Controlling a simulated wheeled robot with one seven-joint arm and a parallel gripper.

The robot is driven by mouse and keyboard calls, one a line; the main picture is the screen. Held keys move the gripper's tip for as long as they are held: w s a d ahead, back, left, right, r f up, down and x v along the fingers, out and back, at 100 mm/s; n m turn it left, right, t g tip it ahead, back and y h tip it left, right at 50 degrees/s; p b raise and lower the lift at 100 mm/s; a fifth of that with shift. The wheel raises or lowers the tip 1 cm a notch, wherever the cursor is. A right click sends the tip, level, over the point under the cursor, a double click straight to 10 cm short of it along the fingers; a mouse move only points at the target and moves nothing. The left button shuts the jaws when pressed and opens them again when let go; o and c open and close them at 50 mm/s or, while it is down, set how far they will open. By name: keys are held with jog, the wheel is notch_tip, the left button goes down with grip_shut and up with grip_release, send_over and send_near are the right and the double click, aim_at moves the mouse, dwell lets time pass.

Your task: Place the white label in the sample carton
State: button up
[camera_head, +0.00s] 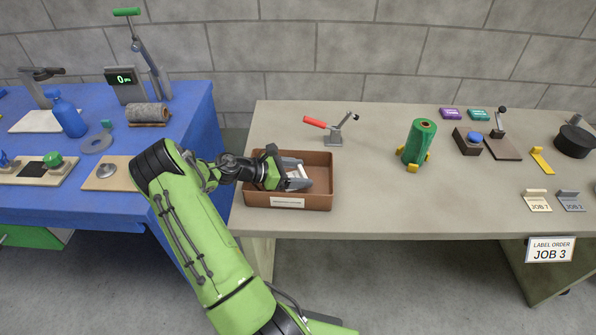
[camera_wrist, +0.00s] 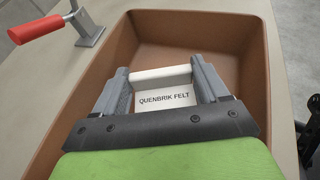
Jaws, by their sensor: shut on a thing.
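The white label (camera_wrist: 166,96) reads "QUENBRIK FELT" and has a raised white bar along one edge. My gripper (camera_wrist: 162,78) is shut on that bar, with one finger at each end. The sample carton (camera_head: 322,195) is a brown open box near the left end of the grey table, with a pale tag on its front. In the wrist view its brown walls (camera_wrist: 258,70) surround the label and the fingers. In the head view the gripper (camera_head: 298,176) is inside the carton's opening. I cannot tell whether the label touches the carton's floor.
A red-handled lever clamp (camera_head: 335,132) stands just behind the carton. A green felt roll (camera_head: 419,142) stands to the right. Job cards (camera_head: 537,200) lie further right. A blue table (camera_head: 205,125) with tools is on the left. The table between carton and roll is clear.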

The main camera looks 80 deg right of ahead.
jog(key=o, duration=1.1)
